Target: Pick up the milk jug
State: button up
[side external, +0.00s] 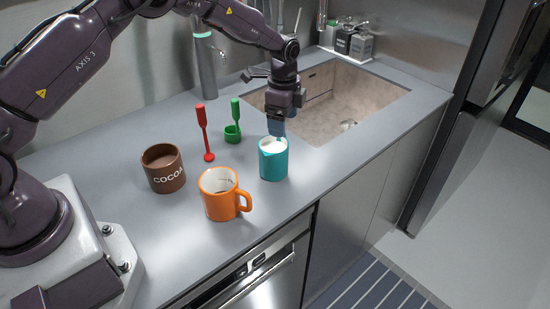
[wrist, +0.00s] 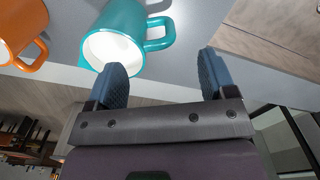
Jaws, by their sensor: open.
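The milk jug appears to be the teal jug (side external: 273,162) with white contents, standing upright on the counter near the sink. In the wrist view the teal jug (wrist: 108,45) is at the top, with its opening and its handle (wrist: 158,33) showing. My gripper (side external: 279,128) is directly above the jug in the side view, pointing down. In the wrist view my gripper (wrist: 162,78) is open, with blue fingertips apart and nothing between them. The left fingertip overlaps the jug's rim in that picture; I cannot tell whether it touches.
An orange mug (side external: 218,199) stands left of the jug, close by. A brown cocoa mug (side external: 163,169), a red utensil (side external: 205,135) and a green utensil (side external: 234,120) are further left and back. The sink (side external: 335,108) is behind right. The counter's front edge is near.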

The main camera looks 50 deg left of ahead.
notch_tip(320, 180, down, 4)
jog(key=shift+s+f, duration=0.15)
jog(key=shift+f, duration=0.05)
jog(key=shift+a, duration=0.1)
jog(key=shift+c, duration=0.3)
jog(key=c, duration=1.2)
jog(key=shift+r, duration=0.1)
jog(key=shift+c, duration=0.2)
